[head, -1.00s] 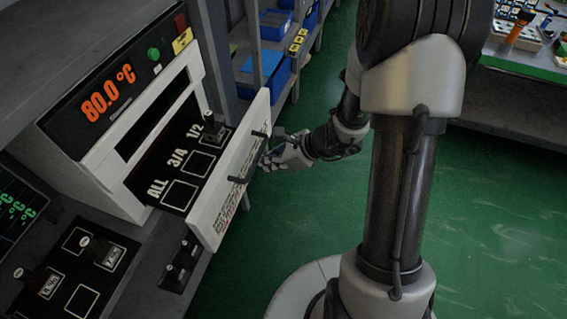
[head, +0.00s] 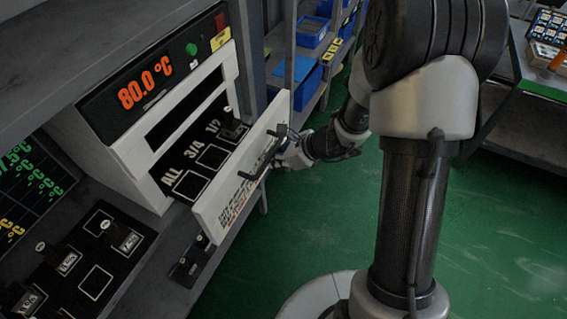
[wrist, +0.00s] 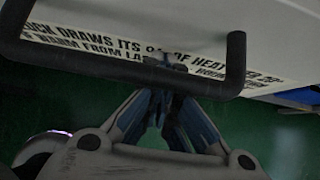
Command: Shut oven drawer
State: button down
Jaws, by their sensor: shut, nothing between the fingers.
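The oven drawer (head: 212,207) stands out from the white oven (head: 128,160), with a white front panel and a black bar handle (head: 256,170). Its black tray shows marked slots labelled ALL, 3/4 and 1/2, with a dark block (head: 232,127) at the 1/2 end. My gripper (head: 281,150) is at the outer side of the panel, by the handle. In the wrist view, the handle (wrist: 236,65) crosses in front of the panel, and the shut fingers (wrist: 166,68) reach past its bar towards the printed text. Whether the tips touch the panel I cannot tell.
The oven display reads 80.0 °C. Dark panels with blocks (head: 60,265) lie on the bench at lower left. A shelf with blue bins (head: 312,32) stands behind the drawer. A green-edged table (head: 545,92) is at far right. Green floor is free between.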

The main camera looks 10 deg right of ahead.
send_over(223, 152)
jog(key=shift+s+d+p, duration=0.15)
jog(key=shift+d+p, duration=0.05)
jog(key=shift+p, duration=0.1)
jog(key=shift+a, duration=0.2)
jog(key=shift+w+r, duration=0.1)
jog(key=shift+w, duration=0.1)
